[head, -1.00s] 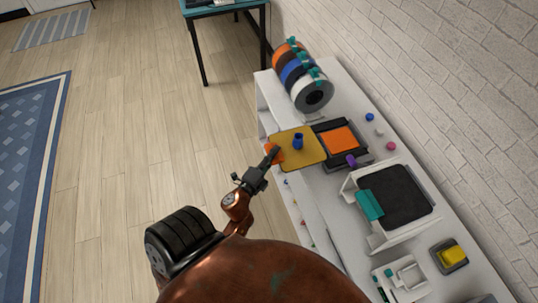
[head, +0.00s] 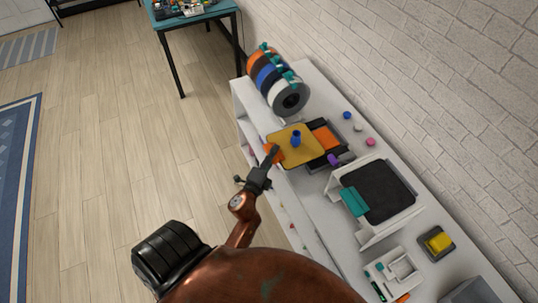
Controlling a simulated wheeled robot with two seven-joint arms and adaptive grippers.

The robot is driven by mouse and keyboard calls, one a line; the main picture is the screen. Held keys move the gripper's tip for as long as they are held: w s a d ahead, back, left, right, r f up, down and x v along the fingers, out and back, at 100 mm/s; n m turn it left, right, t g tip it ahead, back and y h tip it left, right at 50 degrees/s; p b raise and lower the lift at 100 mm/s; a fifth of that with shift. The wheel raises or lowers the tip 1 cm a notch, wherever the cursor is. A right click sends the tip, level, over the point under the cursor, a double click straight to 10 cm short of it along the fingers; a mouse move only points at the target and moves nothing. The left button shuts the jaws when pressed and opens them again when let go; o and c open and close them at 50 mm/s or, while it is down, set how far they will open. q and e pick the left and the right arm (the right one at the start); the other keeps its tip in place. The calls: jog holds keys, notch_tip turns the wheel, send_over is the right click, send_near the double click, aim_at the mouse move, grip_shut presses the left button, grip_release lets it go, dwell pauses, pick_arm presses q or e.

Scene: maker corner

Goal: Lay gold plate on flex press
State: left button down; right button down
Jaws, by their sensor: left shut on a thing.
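The gold plate (head: 305,153) is a flat yellow sheet with a blue peg-like piece (head: 296,138) standing on it. My left gripper (head: 272,156) is shut on the plate's orange tab at its left edge. The plate reaches over the left part of a black-framed device with an orange pad (head: 327,137), which looks like the flex press. I cannot tell whether the plate touches it. The pad's left side is hidden under the plate. My right gripper is not in view.
Filament spools (head: 273,80) stand behind the plate on the white bench. A printer-like frame with a dark bed (head: 379,191) stands in front of the press. A purple knob (head: 333,160) sits at the press's near edge. Small coloured balls lie near the wall.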

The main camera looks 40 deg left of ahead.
aim_at(286, 149)
pick_arm(q)
jog(key=shift+w+d, duration=0.35)
jog(key=shift+w, duration=0.45)
jog(key=shift+w+d, duration=0.35)
jog(key=shift+w, duration=0.5)
jog(key=shift+w+d, duration=0.35)
jog(key=shift+w, duration=0.45)
jog(key=shift+w+d+b, duration=0.2)
jog(key=shift+w+d, duration=0.15)
jog(key=shift+w, duration=0.5)
jog(key=shift+w+d+b, duration=0.25)
jog(key=shift+w+d, duration=0.1)
jog(key=shift+w, duration=0.55)
jog(key=shift+w+d+b, duration=0.2)
jog(key=shift+w+d, duration=0.15)
jog(key=shift+w, duration=0.5)
jog(key=shift+f+b, duration=1.2)
jog(key=shift+f, duration=0.05)
jog(key=c, duration=1.8)
grip_release()
jog(key=o, duration=1.2)
jog(key=shift+f, duration=0.1)
jog(key=shift+c, duration=0.2)
